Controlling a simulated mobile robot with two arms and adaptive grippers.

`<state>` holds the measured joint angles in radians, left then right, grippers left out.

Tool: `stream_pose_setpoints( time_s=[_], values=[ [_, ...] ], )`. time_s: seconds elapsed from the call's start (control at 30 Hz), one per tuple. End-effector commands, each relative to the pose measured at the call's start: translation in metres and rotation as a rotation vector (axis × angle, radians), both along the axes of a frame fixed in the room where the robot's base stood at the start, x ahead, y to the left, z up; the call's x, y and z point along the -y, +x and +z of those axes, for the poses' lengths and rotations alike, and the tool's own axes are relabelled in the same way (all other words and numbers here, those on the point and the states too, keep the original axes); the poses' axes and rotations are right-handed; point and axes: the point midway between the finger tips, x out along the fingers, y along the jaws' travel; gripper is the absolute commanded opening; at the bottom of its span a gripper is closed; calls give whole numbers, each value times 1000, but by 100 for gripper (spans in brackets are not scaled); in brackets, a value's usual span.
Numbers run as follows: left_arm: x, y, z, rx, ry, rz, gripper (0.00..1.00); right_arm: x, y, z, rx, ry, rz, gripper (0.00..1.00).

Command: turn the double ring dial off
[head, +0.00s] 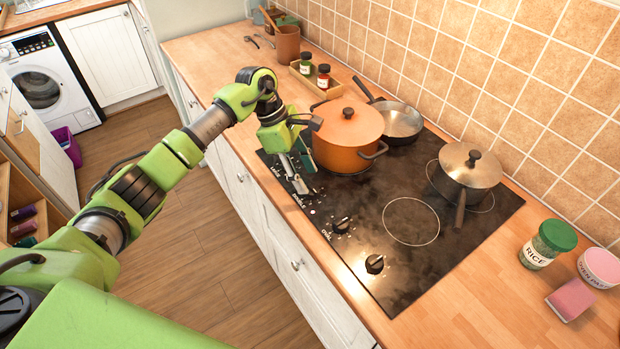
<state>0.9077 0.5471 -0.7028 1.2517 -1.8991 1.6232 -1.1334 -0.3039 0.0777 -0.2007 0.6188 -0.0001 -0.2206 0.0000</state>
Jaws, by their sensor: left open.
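The black cooktop (385,285) has a row of dials along its front edge, with printed labels beside them. One label seems to read DOUBLE, close to my left gripper's fingertips. The dial beside that label is hidden by the gripper, so I cannot tell its setting or whether the fingers touch it. My left gripper (299,174) is open, pointing down over the front left of the cooktop. Two black dials show clearly: a middle dial (342,225) and a near dial (375,264). My right gripper is not in view.
An orange pot (345,140) stands right beside my left gripper. A frying pan (400,122) and a steel lidded pot (468,172) stand farther back. Two spice jars (323,77) sit in a wooden tray. A rice jar (546,245) is at the right. The cooktop's near right is clear.

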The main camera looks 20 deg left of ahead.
Motion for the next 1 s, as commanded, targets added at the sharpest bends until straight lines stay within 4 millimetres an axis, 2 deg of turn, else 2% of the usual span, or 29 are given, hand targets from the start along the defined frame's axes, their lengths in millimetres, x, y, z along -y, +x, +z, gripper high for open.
stream_pose_setpoints(
  time_s=[0.13,0.3,0.6,0.63,0.77,1.0],
  values=[
    [10,-1,-19,-3,-2,0,42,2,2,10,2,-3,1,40],
    [14,0,-32,-1,-1,0,42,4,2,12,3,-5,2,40],
    [15,0,-35,0,0,0,42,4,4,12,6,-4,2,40],
    [15,0,-35,0,0,0,37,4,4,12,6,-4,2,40],
    [14,0,-35,0,0,0,4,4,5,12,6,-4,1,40],
    [14,0,-35,1,0,6,4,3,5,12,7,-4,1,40]
  ],
)
